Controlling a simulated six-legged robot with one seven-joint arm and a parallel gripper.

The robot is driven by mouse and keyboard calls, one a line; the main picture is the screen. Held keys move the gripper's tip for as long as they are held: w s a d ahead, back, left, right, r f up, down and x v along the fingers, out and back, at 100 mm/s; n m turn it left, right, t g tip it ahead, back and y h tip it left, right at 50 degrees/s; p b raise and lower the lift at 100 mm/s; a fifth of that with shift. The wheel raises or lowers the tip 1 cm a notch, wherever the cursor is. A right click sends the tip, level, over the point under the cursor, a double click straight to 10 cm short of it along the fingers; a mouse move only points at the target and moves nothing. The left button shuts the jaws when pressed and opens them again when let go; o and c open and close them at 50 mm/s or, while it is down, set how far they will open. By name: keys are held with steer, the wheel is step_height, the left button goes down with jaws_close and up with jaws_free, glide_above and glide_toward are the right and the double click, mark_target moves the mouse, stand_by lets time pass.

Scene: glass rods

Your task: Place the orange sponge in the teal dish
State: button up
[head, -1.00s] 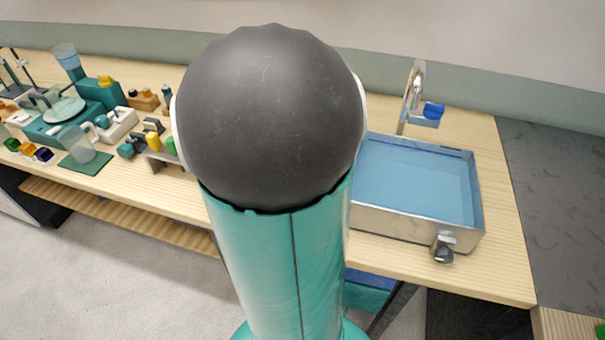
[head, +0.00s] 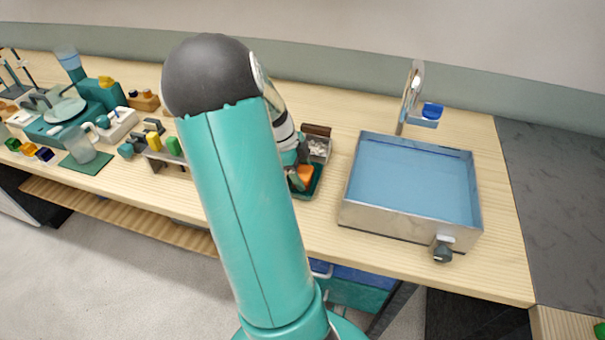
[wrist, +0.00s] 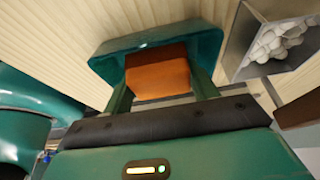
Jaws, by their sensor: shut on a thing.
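The orange sponge (wrist: 158,75) is between the two fingers of my gripper (wrist: 160,85) in the wrist view, with a darker brown strip along its far side. My gripper is shut on it. The teal dish (wrist: 207,47) lies right behind and around the sponge in that view. In the head view the sponge (head: 305,176) shows beside my arm, within the outline of the teal dish (head: 318,183). My arm hides the dish's left part. I cannot tell whether the sponge touches the dish's floor.
A grey tray of white pebbles (head: 317,149) stands just behind the dish, with a brown block (head: 316,130) by it. A metal sink basin (head: 345,210) with a tap (head: 410,95) is to the right. A small rack (head: 158,150) and other items crowd the left counter.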

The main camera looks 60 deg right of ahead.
steer(key=shift+f, duration=0.25)
steer(key=o, duration=0.9)
steer(key=shift+f, duration=0.1)
steer(key=shift+o, duration=0.2)
